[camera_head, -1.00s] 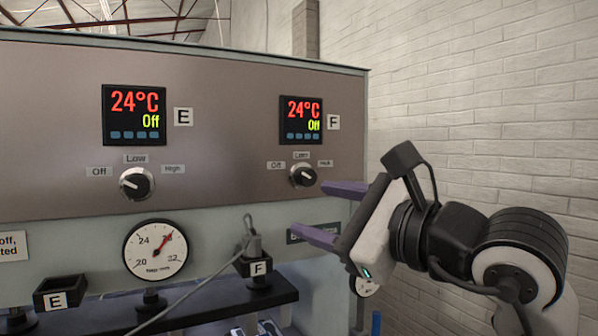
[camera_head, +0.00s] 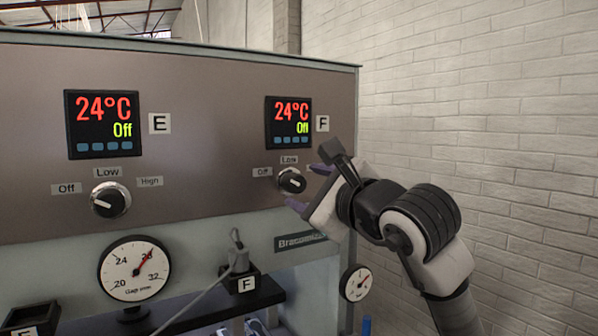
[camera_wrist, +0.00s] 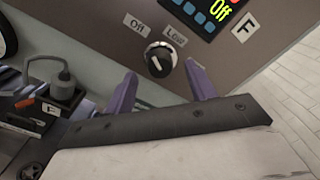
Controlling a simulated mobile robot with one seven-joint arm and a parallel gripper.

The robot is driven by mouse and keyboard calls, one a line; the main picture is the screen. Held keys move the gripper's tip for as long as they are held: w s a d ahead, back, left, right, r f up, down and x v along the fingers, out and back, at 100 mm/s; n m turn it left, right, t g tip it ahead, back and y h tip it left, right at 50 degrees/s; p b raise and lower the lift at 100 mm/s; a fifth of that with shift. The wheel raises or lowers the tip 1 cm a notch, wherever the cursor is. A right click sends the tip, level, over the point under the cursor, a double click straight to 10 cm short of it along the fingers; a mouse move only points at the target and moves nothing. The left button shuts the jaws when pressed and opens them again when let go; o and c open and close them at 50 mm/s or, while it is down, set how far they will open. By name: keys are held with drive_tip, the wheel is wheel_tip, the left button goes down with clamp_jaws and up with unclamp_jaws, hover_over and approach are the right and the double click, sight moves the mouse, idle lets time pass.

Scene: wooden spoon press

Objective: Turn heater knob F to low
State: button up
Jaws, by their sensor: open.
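Heater knob F (camera_head: 291,181) is a round black knob with a white pointer line, under the F display (camera_head: 289,122), which reads 24°C and Off. In the head view its Off label is at left, Low above, and the High label is hidden by my gripper. My gripper (camera_head: 309,187) has purple fingers and is at the right of the knob, close to the panel. In the wrist view the knob (camera_wrist: 160,58) shows just beyond and between the open fingers (camera_wrist: 160,85). The fingers are empty, and I see no contact with the knob.
Heater knob E (camera_head: 110,201) and its display (camera_head: 103,124) are to the left. A white brick wall (camera_head: 480,120) stands at right.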

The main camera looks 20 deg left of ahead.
sight(298, 185)
drive_tip(key=shift+p+x, duration=0.5)
drive_tip(key=shift+x, duration=1.3)
drive_tip(key=c, duration=1)
drive_tip(key=shift+o, duration=0.2)
